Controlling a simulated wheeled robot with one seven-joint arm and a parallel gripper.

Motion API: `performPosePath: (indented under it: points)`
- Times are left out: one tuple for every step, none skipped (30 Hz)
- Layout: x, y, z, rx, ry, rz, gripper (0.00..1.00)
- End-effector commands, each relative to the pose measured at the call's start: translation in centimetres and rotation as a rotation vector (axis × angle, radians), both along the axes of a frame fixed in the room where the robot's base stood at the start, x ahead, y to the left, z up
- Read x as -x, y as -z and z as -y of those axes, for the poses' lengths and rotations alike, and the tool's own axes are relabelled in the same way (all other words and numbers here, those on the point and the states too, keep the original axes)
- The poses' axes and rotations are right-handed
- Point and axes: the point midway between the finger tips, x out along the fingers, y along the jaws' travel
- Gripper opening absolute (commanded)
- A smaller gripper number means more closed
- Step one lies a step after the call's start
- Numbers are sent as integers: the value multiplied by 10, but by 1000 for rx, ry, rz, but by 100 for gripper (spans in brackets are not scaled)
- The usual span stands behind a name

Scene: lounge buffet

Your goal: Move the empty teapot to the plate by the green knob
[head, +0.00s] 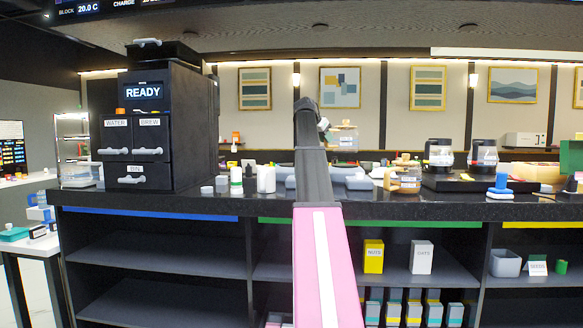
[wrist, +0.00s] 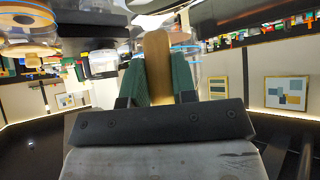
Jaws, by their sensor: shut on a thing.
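My gripper (wrist: 158,82) is shut on an upright wooden handle (wrist: 157,55), with a green pad on either side. The handle appears to belong to a clear glass teapot (head: 345,139) with a white label, held above the counter in the head view. The label is too small to read, and I cannot tell whether the pot is empty. In the head view my gripper (head: 324,124) is small and partly hidden by my arm. Two glass pots with dark tops, a left one (head: 440,154) and a right one (head: 484,154), stand on a black unit (head: 465,184). I cannot make out a green knob.
The black counter (head: 245,206) is crowded with small containers below the held pot. A black machine reading READY (head: 143,92) stands at the left. A blue-topped item (head: 500,184) stands in front of the black unit. Shelves below hold a yellow box (head: 373,257) and a white box (head: 421,257).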

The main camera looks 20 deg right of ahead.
Motion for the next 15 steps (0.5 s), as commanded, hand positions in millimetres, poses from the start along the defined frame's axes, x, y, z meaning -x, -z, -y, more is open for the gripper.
performPosePath:
  points:
    - [0, -1, 0, 2, -1, 0, 0]
    - [0, -1, -1, 2, -5, 1, 0]
    - [0, -1, -3, 2, -14, 2, 0]
    - [-1, -1, -5, 2, -25, 2, 0]
    - [-1, -1, -8, 1, -40, 3, 0]
    - [-2, -1, -13, 1, -67, 2, 0]
    - [-2, -2, -17, 1, -90, 3, 0]
    - [-3, -3, -23, 2, -120, 4, 0]
    - [-5, -3, -31, 2, -163, 3, 0]
    - [-6, -4, -37, 2, -201, 3, 0]
    - [-7, -5, -45, 2, -242, 4, 0]
    - [-9, -7, -56, 2, -301, 3, 0]
    - [-11, -8, -65, 3, -349, 4, 0]
    - [-12, -10, -74, 3, -399, 5, 0]
    - [-14, -13, -86, 3, -468, 5, 0]
